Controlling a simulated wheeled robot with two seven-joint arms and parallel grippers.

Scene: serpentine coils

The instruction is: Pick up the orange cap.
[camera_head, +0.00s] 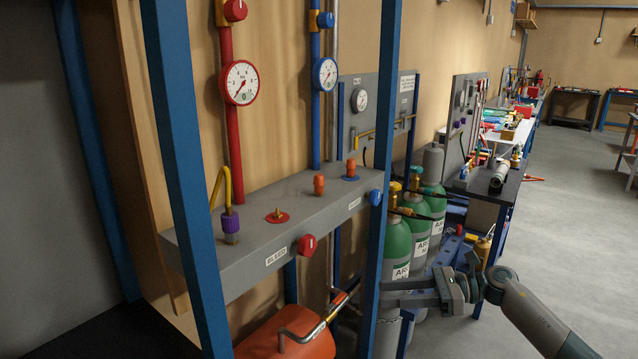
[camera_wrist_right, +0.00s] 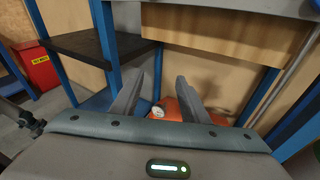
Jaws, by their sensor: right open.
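An orange cap (camera_head: 319,184) stands upright on top of the grey manifold box (camera_head: 190,250). My right gripper (camera_head: 400,293) is open, low at the right of the blue post, in front of the green cylinders. It is below and to the right of both caps and touches neither. In the right wrist view, the two fingers (camera_wrist_right: 160,82) are apart with nothing held between them. No cap can be made out there. My left gripper is not in view.
Blue posts (camera_head: 384,120) frame the manifold. A purple fitting (camera_head: 230,221), a brass fitting on a red disc (camera_head: 277,217) and a red knob (camera_head: 307,245) are on the box. An orange tank (camera_head: 290,342) lies below. Green cylinders (camera_head: 396,245) stand right. Floor (camera_head: 570,220) is clear at far right.

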